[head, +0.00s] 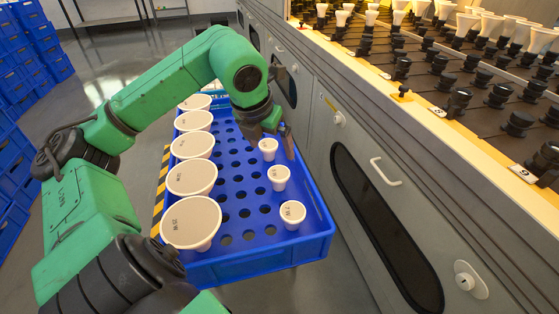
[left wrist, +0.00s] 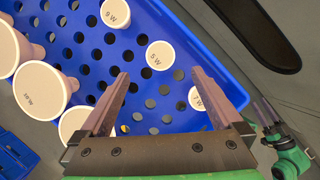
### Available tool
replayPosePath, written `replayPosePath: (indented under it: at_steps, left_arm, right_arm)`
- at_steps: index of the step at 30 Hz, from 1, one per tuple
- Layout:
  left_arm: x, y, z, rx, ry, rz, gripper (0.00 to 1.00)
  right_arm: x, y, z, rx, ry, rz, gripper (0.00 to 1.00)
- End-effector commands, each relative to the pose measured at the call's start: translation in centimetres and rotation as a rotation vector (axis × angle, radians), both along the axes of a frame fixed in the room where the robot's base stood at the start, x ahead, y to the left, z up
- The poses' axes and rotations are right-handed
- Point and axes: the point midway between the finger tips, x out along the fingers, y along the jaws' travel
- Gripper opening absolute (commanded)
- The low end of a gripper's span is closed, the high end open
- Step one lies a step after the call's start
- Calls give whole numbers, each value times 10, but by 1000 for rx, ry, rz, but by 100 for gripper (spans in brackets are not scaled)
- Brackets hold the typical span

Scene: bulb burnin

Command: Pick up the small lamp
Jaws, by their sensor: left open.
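Three small white lamps with round printed tops stand in the right part of a blue crate (head: 262,267). In the head view they are the far small lamp (head: 268,146), the middle small lamp (head: 279,175) and the near small lamp (head: 293,212). My left gripper (head: 279,133) is open, just above and beside the far one. In the left wrist view, a lamp marked 5 W (left wrist: 160,54) lies just beyond the open, empty fingers (left wrist: 165,73). Another small lamp (left wrist: 196,99) is partly hidden behind the right finger. A green arm with gripper-like fingers shows at lower right there.
Several larger white lamps (head: 191,221) line the crate's left side. A grey cabinet (head: 355,130) with handles stands close along the right, with a rack of sockets and lamps (head: 470,60) on top. Stacked blue crates (head: 35,40) stand at left.

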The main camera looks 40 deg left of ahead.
Motion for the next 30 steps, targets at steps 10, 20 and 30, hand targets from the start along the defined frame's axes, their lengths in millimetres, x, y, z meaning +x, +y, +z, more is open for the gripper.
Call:
replayPosePath:
  at_steps: [10, 20, 30]
  left_arm:
    - [26, 5, -68, -4, 3, -1, 100]
    - [42, 13, -124, -5, 3, -2, 100]
    - [49, 15, -136, -1, 1, -4, 96]
  right_arm:
    - [-1, 2, 0, 11, -12, -3, 50]
    - [-3, 7, -16, 56, -64, -21, 50]
    - [-2, 7, -16, 60, -71, -24, 50]
